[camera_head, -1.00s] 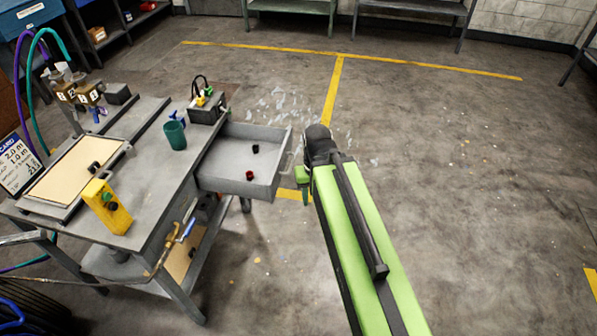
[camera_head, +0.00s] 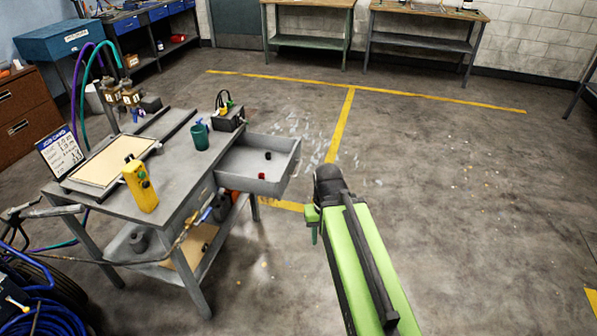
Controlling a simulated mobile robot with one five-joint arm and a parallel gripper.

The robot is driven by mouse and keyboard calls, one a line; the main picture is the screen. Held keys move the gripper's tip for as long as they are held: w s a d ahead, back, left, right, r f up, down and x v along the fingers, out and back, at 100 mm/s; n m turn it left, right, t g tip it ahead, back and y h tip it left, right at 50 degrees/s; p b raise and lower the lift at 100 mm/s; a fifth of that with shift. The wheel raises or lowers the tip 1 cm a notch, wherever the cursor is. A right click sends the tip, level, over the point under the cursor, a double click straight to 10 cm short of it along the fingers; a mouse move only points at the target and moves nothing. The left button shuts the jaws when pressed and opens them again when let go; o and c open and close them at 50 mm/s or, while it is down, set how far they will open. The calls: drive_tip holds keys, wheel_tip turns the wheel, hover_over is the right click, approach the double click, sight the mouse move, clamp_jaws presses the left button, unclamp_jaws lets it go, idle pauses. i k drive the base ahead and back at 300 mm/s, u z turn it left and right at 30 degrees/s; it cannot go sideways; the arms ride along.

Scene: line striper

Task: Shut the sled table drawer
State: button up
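The sled table (camera_head: 165,187) is a grey metal table at the left. Its drawer (camera_head: 283,188) is pulled out on the right side, with a small black piece (camera_head: 268,155) and a small red piece (camera_head: 261,176) inside. My green arm reaches up from the bottom right. Its dark wrist is just right of the drawer's front, with a visible gap of floor between them in the picture. My gripper lies beyond or below the wrist, and its fingertips are hidden. Whether it is open or shut does not show.
On the table stand a yellow control box (camera_head: 140,186), a teal cup (camera_head: 200,135) and a small grey box with cables (camera_head: 229,119). A blue hose coil (camera_head: 50,318) lies at the lower left. Workbenches (camera_head: 310,12) line the back wall. The floor to the right is clear.

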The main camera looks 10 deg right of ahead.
sight(239, 169)
drive_tip(key=u, duration=0.1)
drive_tip(key=i, duration=0.95)
drive_tip(key=z, duration=0.3)
drive_tip(key=k, duration=0.55)
drive_tip(key=u, duration=1.5)
drive_tip(key=i, duration=0.55)
drive_tip(key=u, duration=0.4)
drive_tip(key=k, duration=0.75)
drive_tip(key=z, duration=0.4)
drive_tip(key=i, duration=0.2)
drive_tip(key=u, duration=0.25)
